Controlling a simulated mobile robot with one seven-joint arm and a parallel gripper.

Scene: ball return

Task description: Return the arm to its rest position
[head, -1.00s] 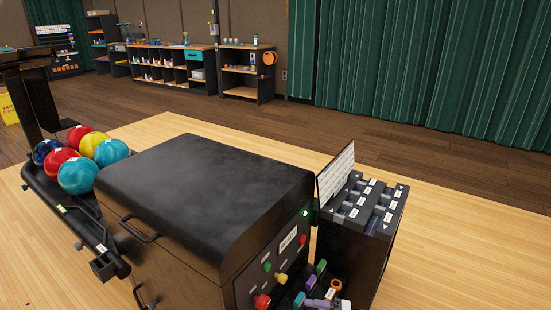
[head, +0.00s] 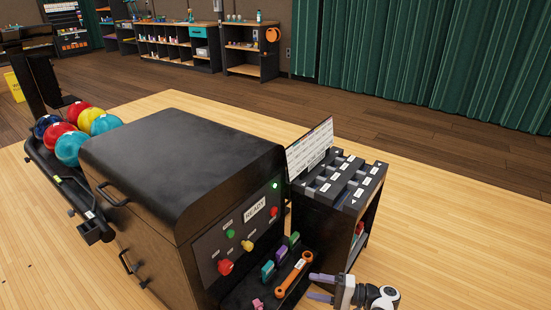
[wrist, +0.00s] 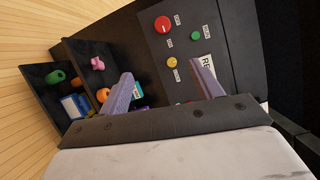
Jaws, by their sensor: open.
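My gripper (head: 322,288) is at the lower right in the head view, in front of the shelf cart and to the right of the machine's tool ledge. Its two purple-grey fingers are apart with nothing between them. In the wrist view the open gripper (wrist: 163,88) faces the machine's control panel (wrist: 186,50), with its red, yellow and green buttons. The ball return machine (head: 180,150) is black with a closed lid, and its panel carries a "READY" label and a lit green lamp.
Several coloured balls (head: 72,148) sit on the rack at left. An orange wrench (head: 292,274) and small coloured items lie on the ledge (head: 240,296). A black cart (head: 318,218) with labelled trays and an upright card stands beside the machine. Wooden floor at right is clear.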

